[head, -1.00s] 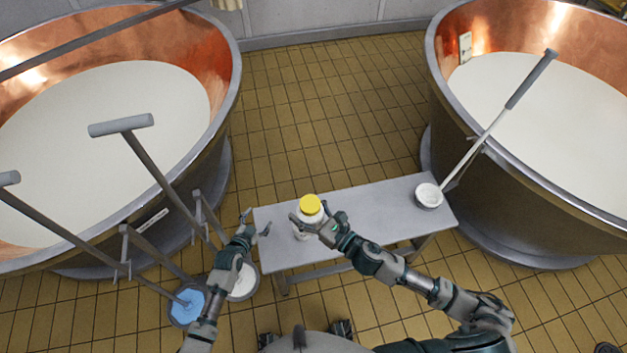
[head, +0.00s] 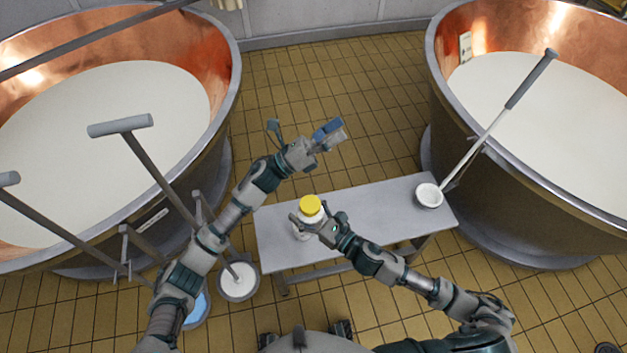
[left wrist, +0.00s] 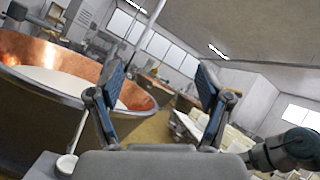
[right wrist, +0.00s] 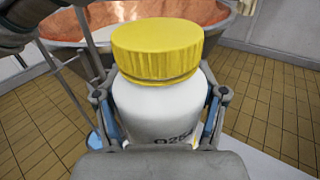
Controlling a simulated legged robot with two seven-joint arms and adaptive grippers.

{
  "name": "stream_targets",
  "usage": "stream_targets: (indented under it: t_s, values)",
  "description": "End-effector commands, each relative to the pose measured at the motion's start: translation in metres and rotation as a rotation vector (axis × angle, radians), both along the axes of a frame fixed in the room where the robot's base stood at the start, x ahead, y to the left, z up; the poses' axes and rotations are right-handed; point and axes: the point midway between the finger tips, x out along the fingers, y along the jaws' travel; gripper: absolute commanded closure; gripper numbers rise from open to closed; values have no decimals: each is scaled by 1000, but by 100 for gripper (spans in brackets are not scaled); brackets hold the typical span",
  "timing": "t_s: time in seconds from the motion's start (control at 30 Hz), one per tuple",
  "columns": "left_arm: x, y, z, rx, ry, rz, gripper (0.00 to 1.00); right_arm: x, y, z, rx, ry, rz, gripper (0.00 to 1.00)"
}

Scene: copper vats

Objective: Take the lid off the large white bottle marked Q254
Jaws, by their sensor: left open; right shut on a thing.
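The large white bottle (right wrist: 165,108) fills the middle of the right wrist view, upright, its printed mark partly hidden but reading like Q254. Its yellow lid (right wrist: 158,50) sits on top; in the head view the lid (head: 310,205) shows above the table. My right gripper (head: 312,222) is shut around the bottle's body, below the lid. My left gripper (head: 308,132) is open and empty, raised beyond the bottle and past the table's far edge in the picture. Its spread fingers also show in the left wrist view (left wrist: 162,85), with nothing between them.
The grey table (head: 375,205) holds a white-filled ladle bowl (head: 429,196) at its right. Copper vats of white liquid stand left (head: 110,130) and right (head: 560,110). Long-handled tools lean on the left vat. A bucket (head: 238,281) stands left of the table.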

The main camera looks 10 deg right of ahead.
Motion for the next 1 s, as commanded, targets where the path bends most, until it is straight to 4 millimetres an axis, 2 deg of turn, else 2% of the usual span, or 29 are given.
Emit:
stream_targets:
  t_s: [0.03, 0.17, 0.23, 0.3, 0.37, 0.43, 0.5, 0.6, 0.7, 0.8, 0.9, 1.0]
  values:
    - [-21, -14, 14, 45, -152, -37, 22, 0, 0, 1, 1, -2, 1, 100]
    - [-84, -46, 23, 181, -607, -164, 22, 0, 0, 1, 1, -2, 1, 100]
    - [-118, -57, 13, 271, -906, -266, 22, 0, 0, 1, 1, -2, 1, 100]
    - [-144, -58, -10, 374, -1217, -395, 22, 0, 0, 1, 1, -2, 1, 100]
    - [-153, -50, -31, 462, -1466, -520, 22, 0, 0, 1, 1, -2, 1, 100]
    - [-151, -33, -55, 571, -1722, -683, 22, 0, 0, 1, 1, -2, 1, 100]
    - [-139, -9, -71, 677, -1933, -857, 22, 0, 1, 1, 1, -2, 1, 100]
    - [-116, 23, -80, 817, -2132, -1080, 22, 0, 1, 1, 1, -2, 1, 100]
    - [-98, 46, -81, 923, -2237, -1238, 22, 0, 1, 1, 1, -2, 1, 100]
    - [-87, 59, -78, 989, -2285, -1331, 22, 0, 1, 1, 1, -2, 1, 100]
    - [-82, 65, -81, 1018, -2302, -1372, 22, 0, 1, 1, 1, -2, 1, 100]
    - [-81, 66, -92, 1023, -2304, -1379, 22, 0, 1, 1, 1, -2, 1, 100]
